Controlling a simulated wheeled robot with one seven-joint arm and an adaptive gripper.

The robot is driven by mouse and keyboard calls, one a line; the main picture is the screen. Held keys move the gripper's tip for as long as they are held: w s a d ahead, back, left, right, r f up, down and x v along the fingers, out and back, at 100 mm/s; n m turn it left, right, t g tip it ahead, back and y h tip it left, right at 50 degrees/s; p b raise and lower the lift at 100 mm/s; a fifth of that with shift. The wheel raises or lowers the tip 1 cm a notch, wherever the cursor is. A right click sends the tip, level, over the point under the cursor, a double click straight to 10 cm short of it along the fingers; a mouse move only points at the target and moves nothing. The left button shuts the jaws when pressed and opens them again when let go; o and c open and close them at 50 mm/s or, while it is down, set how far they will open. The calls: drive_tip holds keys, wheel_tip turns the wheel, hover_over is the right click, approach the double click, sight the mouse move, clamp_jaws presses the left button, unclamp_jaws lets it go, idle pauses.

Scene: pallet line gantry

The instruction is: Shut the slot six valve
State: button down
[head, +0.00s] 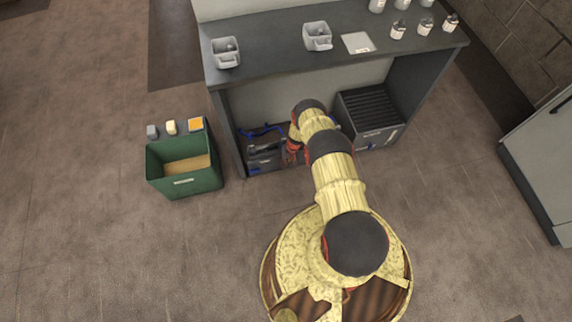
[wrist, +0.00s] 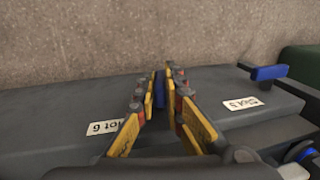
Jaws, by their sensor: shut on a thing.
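In the wrist view my gripper (wrist: 161,88) is shut on a narrow blue valve handle (wrist: 160,92) between its yellow pads. The handle is mostly hidden by the fingers. A white label (wrist: 104,127) reading "lot 6", its first letter covered, lies left of the fingers on the dark grey housing (wrist: 50,108). In the head view my gripper (head: 293,148) is low under the bench, mostly hidden by my arm, beside the dark valve unit (head: 265,160).
A "Slot 5" label (wrist: 243,104) and another blue handle (wrist: 270,72) are to the right. A dark ribbed unit (head: 368,118) stands right; a green crate (head: 185,183) stands left.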

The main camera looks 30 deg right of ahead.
drive_tip(key=shift+a+h, duration=0.1)
drive_tip(key=shift+h, duration=0.4)
drive_tip(key=shift+g+h+b, duration=0.3)
drive_tip(key=shift+h, duration=0.4)
drive_tip(key=c, duration=1.9)
unclamp_jaws()
wheel_tip(320, 180, up, 12)
